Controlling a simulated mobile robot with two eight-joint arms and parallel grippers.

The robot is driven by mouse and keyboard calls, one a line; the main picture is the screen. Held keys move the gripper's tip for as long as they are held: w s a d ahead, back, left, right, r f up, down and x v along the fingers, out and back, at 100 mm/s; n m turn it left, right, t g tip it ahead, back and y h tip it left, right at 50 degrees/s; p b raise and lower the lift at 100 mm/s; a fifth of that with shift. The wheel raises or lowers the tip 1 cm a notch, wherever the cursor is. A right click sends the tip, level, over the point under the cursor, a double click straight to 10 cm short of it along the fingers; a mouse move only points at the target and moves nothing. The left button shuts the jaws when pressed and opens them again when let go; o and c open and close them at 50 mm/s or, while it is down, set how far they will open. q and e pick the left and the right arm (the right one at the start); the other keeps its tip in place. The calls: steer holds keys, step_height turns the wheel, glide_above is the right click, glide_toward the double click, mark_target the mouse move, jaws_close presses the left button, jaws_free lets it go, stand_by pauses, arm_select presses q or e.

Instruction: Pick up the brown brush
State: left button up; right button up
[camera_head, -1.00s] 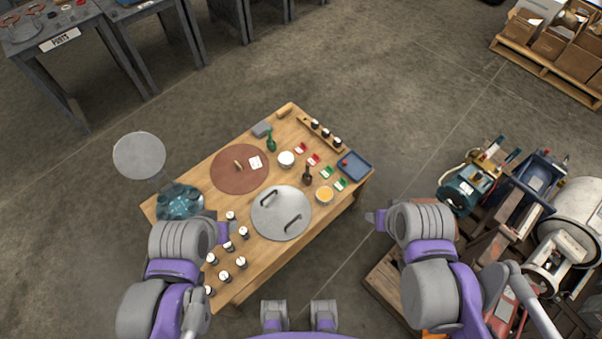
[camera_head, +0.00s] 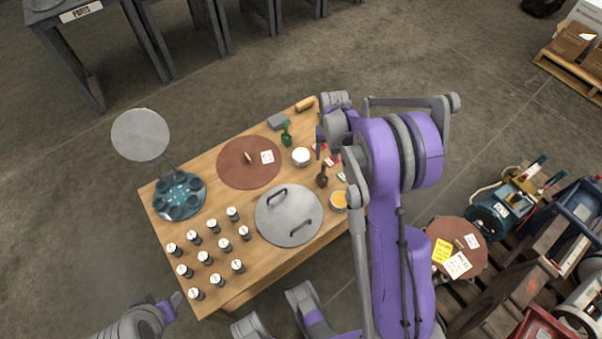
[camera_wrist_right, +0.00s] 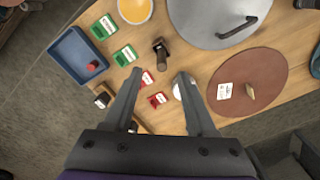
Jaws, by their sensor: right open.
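The brown brush (camera_head: 322,178) appears to be the small dark brown piece on the wooden table (camera_head: 215,290), beside the large grey disc. It also shows in the right wrist view (camera_wrist_right: 160,50), beyond my fingertips. My right gripper (camera_head: 320,137) is over the table's far right part, partly hidden by its arm. In the right wrist view the right gripper (camera_wrist_right: 158,77) is open, with two fingers apart and nothing held. The brush lies ahead of the gap, not between the fingers. My left gripper (camera_head: 170,307) is at the lower left, off the table; its jaw opening is unclear.
Near the brush are a grey disc with handles (camera_head: 288,215), an orange-filled bowl (camera_head: 339,201), a white pot (camera_head: 301,156), a green bottle-like piece (camera_head: 287,136) and red cards (camera_wrist_right: 157,98). A blue tray (camera_wrist_right: 75,60) and green cards (camera_wrist_right: 125,55) stand nearby.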

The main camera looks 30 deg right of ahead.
mark_target(322, 177)
steer(key=shift+w+f, duration=0.2)
steer(key=shift+f, duration=0.6)
steer(key=f, duration=0.3)
steer(key=f+b, duration=0.1)
steer(key=f, duration=0.2)
steer(key=f+b, duration=0.1)
steer(key=f, duration=0.2)
steer(key=shift+w+f, duration=0.3)
steer(key=shift+f, duration=0.05)
jaws_close()
